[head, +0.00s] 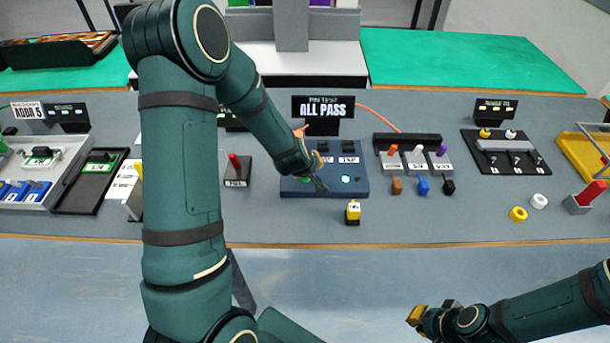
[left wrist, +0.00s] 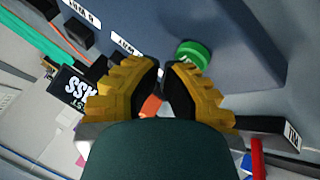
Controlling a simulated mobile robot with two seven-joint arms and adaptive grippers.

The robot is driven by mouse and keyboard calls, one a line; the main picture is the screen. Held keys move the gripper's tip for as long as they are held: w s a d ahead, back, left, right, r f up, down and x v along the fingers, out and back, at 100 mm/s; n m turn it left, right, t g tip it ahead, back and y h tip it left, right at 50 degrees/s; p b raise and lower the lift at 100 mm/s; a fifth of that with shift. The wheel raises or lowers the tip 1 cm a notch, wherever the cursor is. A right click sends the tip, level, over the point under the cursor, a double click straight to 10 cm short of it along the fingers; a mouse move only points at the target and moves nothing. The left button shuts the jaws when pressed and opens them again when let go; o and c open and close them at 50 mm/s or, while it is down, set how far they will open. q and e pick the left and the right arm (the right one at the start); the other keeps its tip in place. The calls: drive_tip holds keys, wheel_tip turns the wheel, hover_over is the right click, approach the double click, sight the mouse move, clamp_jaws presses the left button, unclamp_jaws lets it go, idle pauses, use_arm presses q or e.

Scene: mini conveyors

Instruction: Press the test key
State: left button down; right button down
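The blue-grey test box (head: 358,188) stands mid-table. A green round button (left wrist: 192,54) on it shows just beyond my left fingertips in the left wrist view; in the head view only a small green patch (head: 305,180) shows beside the fingers. A lit green-white round spot (head: 346,179) is to its right. My left gripper (head: 320,186) is over the box, its yellow fingers (left wrist: 164,68) close together and holding nothing. I cannot tell whether they touch the button. The display (head: 323,107) reads ALL PASS. My right gripper (head: 418,316) is low at the right, its fingers unclear.
A yellow-and-black block (head: 353,212) stands in front of the box. A row of coloured plugs (head: 419,154) and a black tray (head: 505,152) are to the right. The front table strip is clear.

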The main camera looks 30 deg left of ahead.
use_arm(q)
drive_tip(key=shift+r+p, duration=0.6)
drive_tip(key=shift+r, duration=0.2)
drive_tip(key=shift+r+p, duration=2.1)
drive_tip(key=shift+r, duration=0.45)
